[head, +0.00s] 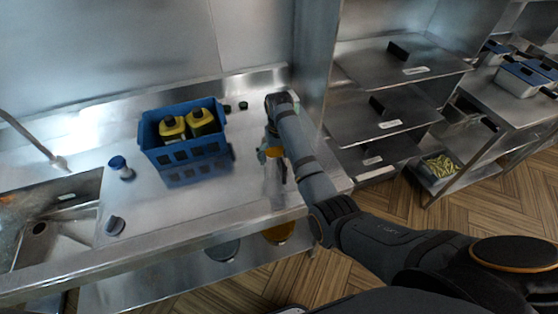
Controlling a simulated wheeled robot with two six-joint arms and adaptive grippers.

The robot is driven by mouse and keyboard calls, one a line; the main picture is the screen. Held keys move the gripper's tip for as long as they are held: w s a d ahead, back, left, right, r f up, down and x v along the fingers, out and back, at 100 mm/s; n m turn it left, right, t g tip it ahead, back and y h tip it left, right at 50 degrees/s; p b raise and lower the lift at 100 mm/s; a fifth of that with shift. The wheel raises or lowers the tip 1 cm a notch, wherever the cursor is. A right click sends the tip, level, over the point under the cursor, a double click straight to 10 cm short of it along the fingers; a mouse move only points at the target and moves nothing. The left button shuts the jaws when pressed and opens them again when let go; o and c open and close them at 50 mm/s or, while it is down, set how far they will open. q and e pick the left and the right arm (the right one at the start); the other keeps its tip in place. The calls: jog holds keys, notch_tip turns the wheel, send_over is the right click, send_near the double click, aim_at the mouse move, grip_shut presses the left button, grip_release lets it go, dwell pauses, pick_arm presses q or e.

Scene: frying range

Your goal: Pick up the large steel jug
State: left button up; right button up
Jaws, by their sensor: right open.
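My right arm reaches in from the right over the steel counter, and its wrist bends down near the counter's right end. My right gripper (273,158) points down there and is open. A shiny steel shape, which looks like the large steel jug (272,176), stands at the gripper, partly hidden by my fingers and forearm. I cannot tell whether the fingers touch it. My left gripper is not in view.
A blue crate (187,152) with yellow-capped bottles stands left of my right gripper. A blue-topped shaker (121,168) and a dark knob-like item (115,225) lie near the sink (60,225). Steel shelves (385,105) stand to the right, beyond an upright panel.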

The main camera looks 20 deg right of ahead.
jog(key=shift+w+f, duration=0.1)
jog(key=shift+f, duration=0.1)
jog(key=shift+r, duration=0.1)
jog(key=c, duration=1.3)
jog(key=shift+c, duration=1)
jog(key=shift+r, duration=0.15)
